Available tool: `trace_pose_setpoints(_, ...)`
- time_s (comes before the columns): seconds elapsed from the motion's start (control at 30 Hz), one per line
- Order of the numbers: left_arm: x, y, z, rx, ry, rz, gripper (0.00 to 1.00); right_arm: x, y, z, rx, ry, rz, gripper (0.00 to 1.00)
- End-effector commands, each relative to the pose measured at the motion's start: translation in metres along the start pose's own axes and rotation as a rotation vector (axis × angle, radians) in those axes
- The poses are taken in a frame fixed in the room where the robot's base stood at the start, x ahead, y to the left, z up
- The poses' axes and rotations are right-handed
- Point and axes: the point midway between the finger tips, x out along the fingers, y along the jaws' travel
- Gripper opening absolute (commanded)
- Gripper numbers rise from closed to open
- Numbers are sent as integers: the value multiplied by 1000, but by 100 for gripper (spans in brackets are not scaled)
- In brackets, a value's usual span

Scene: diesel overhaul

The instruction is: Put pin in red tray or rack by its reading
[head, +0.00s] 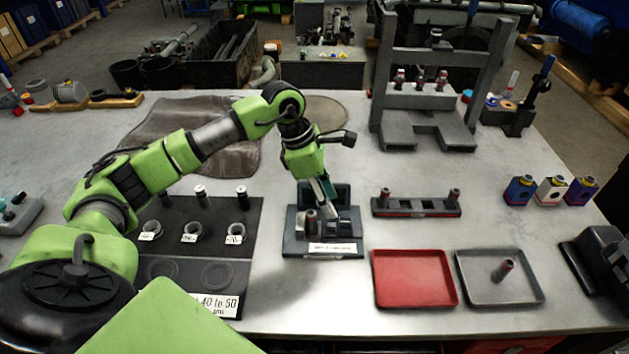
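My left gripper (328,204) reaches down over a dark measuring stand (291,240) with a white label on its front. A dark pin with a reddish top (311,222) stands on it, close beside the fingers; I cannot tell whether they touch it, or whether they are open or shut. The red tray (413,279) is empty. The rack (418,208) behind it holds one pin (384,197) at its left end and another (453,198) at its right end. A further pin (503,270) is in the grey tray (478,291). My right gripper is not in view.
A dark board (200,263) with rings, posts and labels lies left of the stand. A grey press frame (424,130) stands behind the rack. Several small colored bottles (551,190) stand at the right. The tabletop between the stand and the red tray is clear.

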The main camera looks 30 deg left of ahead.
Motion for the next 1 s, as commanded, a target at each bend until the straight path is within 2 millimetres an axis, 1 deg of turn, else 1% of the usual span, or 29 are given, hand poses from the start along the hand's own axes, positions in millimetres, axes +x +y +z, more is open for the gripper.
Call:
trace_pose_setpoints(0.03,-9,10,-16,-3,55,21,35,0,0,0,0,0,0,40)
trace_pose_setpoints(0.1,-16,16,-31,-7,110,34,35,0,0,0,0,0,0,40)
trace_pose_setpoints(0.2,-21,21,-43,-11,151,43,35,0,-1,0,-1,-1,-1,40)
trace_pose_setpoints(0.33,-18,22,-47,-12,160,44,35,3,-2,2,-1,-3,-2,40)
trace_pose_setpoints(0.57,1,22,-53,-12,157,42,35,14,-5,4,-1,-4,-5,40)
trace_pose_setpoints(0.9,39,23,-66,-11,155,42,35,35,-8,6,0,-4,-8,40)
trace_pose_setpoints(1.0,51,24,-71,-11,154,43,35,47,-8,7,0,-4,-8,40)
